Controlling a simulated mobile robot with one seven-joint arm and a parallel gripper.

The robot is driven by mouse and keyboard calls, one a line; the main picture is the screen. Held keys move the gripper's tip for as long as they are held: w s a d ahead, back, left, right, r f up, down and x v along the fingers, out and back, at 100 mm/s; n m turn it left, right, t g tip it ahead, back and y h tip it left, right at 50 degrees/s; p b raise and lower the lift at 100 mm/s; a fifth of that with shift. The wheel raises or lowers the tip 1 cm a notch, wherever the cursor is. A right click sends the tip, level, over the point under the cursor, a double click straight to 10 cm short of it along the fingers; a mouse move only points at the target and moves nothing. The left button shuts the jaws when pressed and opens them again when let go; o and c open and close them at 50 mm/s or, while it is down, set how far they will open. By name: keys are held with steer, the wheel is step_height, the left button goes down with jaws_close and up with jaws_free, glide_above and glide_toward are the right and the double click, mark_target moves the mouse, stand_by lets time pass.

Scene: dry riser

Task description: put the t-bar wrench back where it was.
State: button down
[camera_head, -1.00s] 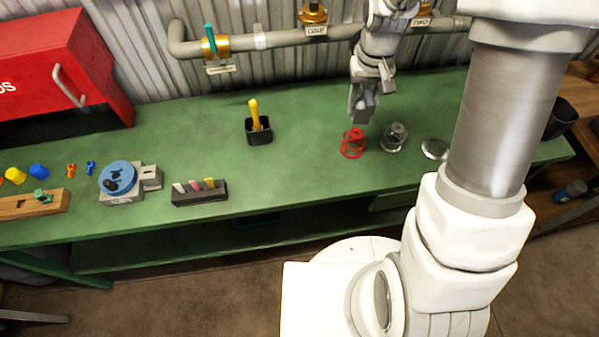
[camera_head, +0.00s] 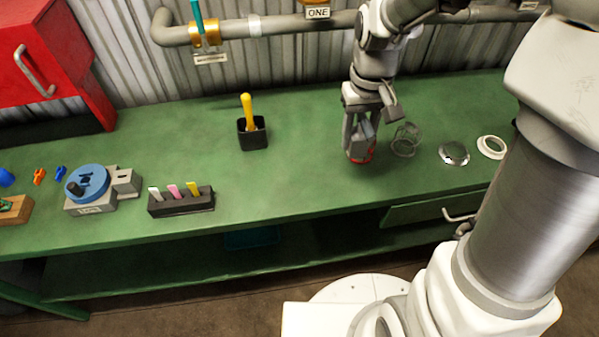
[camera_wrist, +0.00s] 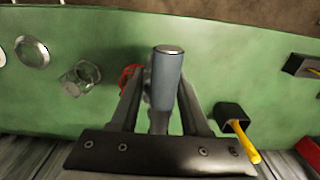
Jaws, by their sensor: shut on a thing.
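My gripper (camera_head: 360,150) is low over the green bench, at the red ring-shaped piece (camera_head: 369,158). In the wrist view my gripper (camera_wrist: 162,100) is shut on a grey-blue cylindrical bar with a metal end, which looks like part of the t-bar wrench (camera_wrist: 168,75). The bar stands between the two fingers, and the rest of the wrench is hidden. The red piece (camera_wrist: 127,80) shows just left of the fingers there. In the head view my gripper mostly covers it, and I cannot tell whether anything touches it.
A black holder (camera_head: 252,140) with a yellow handle (camera_head: 248,110) stands left. A black block with coloured tabs (camera_head: 181,204) is nearer the front. Bench between is clear.

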steer(key=a+f, duration=0.2)
steer(key=a, duration=0.2)
steer(key=w+a+f+b, duration=0.1)
steer(key=a+f, duration=0.1)
steer(key=a, duration=0.1)
steer(key=w+a+f, duration=0.1)
steer(key=a+f, duration=0.2)
steer(key=a, duration=0.1)
steer(key=shift+a+f+b, duration=0.1)
steer(key=shift+a+b, duration=0.2)
steer(key=shift+b, duration=0.1)
steer(key=shift+f+b, duration=0.45)
steer(key=shift+f, duration=1.45)
steer(key=shift+f, duration=0.15)
steer(key=shift+c, duration=1.9)
jaws_free()
step_height(320, 180, up, 12)
steer(key=p, duration=0.2)
steer(key=shift+r, duration=0.25)
